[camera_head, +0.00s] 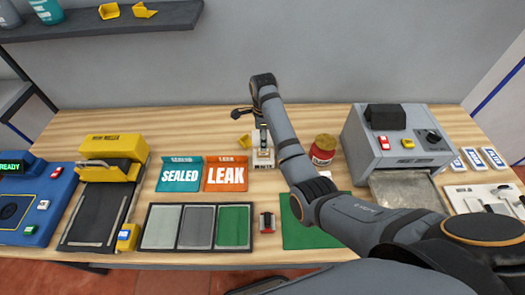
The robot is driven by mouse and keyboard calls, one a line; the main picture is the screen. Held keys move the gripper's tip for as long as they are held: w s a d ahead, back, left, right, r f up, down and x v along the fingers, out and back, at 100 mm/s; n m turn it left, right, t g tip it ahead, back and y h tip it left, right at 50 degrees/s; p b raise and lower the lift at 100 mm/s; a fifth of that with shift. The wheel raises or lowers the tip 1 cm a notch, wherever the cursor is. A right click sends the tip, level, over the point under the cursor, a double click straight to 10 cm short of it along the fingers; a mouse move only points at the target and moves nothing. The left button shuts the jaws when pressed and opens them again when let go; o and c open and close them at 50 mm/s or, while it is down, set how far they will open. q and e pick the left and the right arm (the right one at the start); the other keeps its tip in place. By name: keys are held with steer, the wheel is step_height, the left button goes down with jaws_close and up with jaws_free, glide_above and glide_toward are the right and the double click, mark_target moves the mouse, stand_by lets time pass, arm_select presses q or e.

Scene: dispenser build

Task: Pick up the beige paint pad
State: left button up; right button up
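A dark tray (196,250) near the table's front edge holds three flat pads side by side. The left pad (161,227) is pale grey-beige, the middle pad (197,227) is darker grey, and the right pad (233,227) is green. The pale left pad looks the closest to beige. My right arm reaches in from the lower right, and its gripper (245,113) is over the back of the table, well behind and right of the tray. Its fingers are small and partly hidden, so I cannot tell whether they are open. My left gripper is not in view.
Behind the tray stand teal SEALED (180,175) and orange LEAK (226,174) signs. A yellow-and-black machine (108,160) is to the left. A red-labelled jar (322,150), a green mat (302,237) and a grey machine (400,145) are to the right. A small red-and-dark item (267,222) lies beside the tray.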

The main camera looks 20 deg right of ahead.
mark_target(263, 153)
step_height(263, 153, down, 3)
steer(key=shift+w+r, duration=0.1)
steer(key=shift+w, duration=0.05)
steer(key=shift+f, duration=0.3)
steer(key=shift+d+f+p, duration=0.1)
steer(key=shift+f+p, duration=0.2)
steer(key=shift+p, duration=0.05)
step_height(263, 153, down, 4)
steer(key=shift+w+d+p, duration=0.1)
steer(key=shift+p, duration=0.25)
steer(key=shift+f, duration=0.25)
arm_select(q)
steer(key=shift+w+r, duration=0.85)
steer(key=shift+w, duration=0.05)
arm_select(e)
steer(key=c, duration=0.9)
